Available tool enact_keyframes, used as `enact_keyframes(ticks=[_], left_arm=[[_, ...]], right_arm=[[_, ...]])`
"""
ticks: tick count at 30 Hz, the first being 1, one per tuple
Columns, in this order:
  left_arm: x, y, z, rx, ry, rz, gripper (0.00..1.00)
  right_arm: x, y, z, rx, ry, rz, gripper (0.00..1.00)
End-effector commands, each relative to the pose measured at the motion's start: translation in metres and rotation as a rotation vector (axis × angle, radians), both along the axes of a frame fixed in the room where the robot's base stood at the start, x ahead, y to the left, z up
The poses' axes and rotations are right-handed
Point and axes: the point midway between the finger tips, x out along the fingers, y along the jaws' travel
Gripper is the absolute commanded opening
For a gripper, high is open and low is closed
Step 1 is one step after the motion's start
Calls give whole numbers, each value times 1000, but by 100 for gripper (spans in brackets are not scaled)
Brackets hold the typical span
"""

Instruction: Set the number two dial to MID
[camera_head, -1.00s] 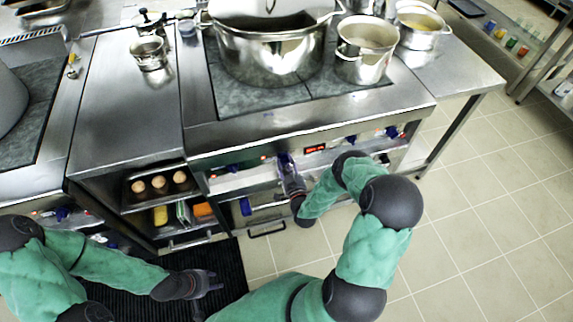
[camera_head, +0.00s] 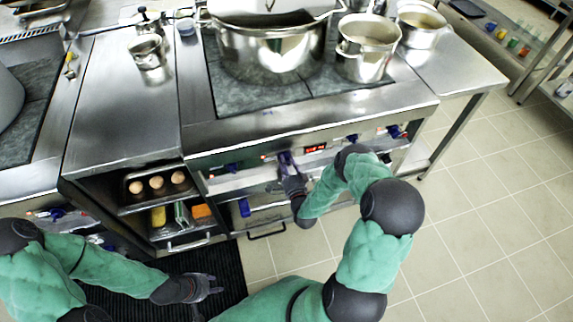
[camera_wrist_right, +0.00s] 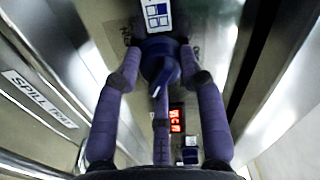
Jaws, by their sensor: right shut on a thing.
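My right gripper (camera_head: 286,160) is at the stove's front panel. The dial's pointer ridge is tilted in that view. A white and blue label (camera_wrist_right: 158,15) sits beyond it; its marks are too small to read, and the fingers and knob hide part of the dial's surround. In the head view the gripper covers most of this dial. My left gripper (camera_head: 209,287) is empty over the dark floor mat, fingers apart.
A red lit display (camera_wrist_right: 177,119) and a small blue-and-white control (camera_wrist_right: 189,150) are near the dial. Other blue dials (camera_head: 231,168) line the panel. A large pot (camera_head: 268,55) and a smaller pot (camera_head: 367,48) stand above. A towel-bar-like rail (camera_wrist_right: 35,165) runs nearby.

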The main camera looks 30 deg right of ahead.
Motion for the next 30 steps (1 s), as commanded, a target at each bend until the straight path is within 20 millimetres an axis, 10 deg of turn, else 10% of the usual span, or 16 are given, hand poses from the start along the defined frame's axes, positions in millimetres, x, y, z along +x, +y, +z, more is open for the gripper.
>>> enact_keyframes(ticks=[30], left_arm=[[0, 0, -13, 0, 0, 0, 40]], right_arm=[[-2, 7, -2, 721, -160, 12, 7]])
